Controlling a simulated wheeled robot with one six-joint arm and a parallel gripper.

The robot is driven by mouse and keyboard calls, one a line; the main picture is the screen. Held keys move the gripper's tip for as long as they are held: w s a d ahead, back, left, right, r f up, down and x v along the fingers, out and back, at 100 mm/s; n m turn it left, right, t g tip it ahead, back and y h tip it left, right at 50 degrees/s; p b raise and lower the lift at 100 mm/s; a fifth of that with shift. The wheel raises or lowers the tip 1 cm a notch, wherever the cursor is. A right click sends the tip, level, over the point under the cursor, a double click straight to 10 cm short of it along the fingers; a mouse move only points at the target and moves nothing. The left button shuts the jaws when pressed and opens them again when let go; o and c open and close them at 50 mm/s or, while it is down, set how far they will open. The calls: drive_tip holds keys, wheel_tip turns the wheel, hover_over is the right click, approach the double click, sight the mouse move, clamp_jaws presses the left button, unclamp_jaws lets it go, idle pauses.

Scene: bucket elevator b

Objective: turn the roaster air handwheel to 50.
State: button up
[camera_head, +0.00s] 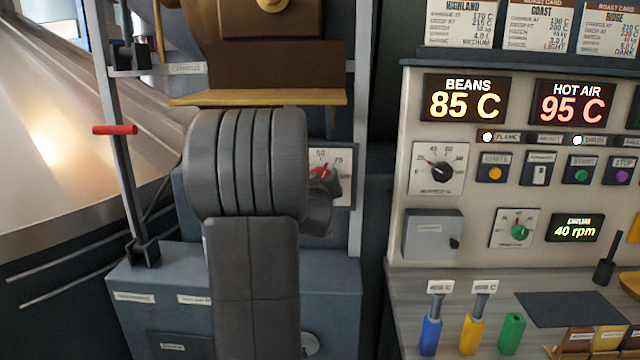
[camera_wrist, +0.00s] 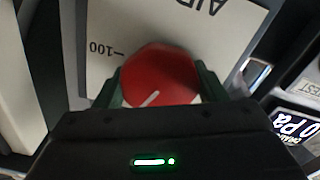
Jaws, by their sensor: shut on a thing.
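The roaster air handwheel is a red knob (camera_wrist: 160,76) with a white pointer line, in front of a white dial plate marked "AIR" and "100" in the wrist view. My gripper (camera_wrist: 161,88) is shut on the red knob, with one dark green finger on each side. The value under the pointer cannot be read.
A red-handled lever (camera_head: 115,130) stands left of my arm. A brown-and-yellow ledge (camera_head: 260,98) lies above it. On the right is a control panel (camera_head: 471,190) with displays reading BEANS 85 C and HOT AIR 95 C. A counter with colored handles (camera_head: 472,335) is below.

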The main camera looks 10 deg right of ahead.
drive_tip(key=shift+n, duration=2.3)
drive_tip(key=o, duration=1)
drive_tip(key=shift+s+a, duration=0.1)
drive_tip(key=b+v, duration=0.2)
drive_tip(key=v, duration=1.1)
drive_tip(key=shift+s+f, duration=0.1)
drive_tip(key=shift+s, duration=0.2)
drive_tip(key=shift+w, duration=0.1)
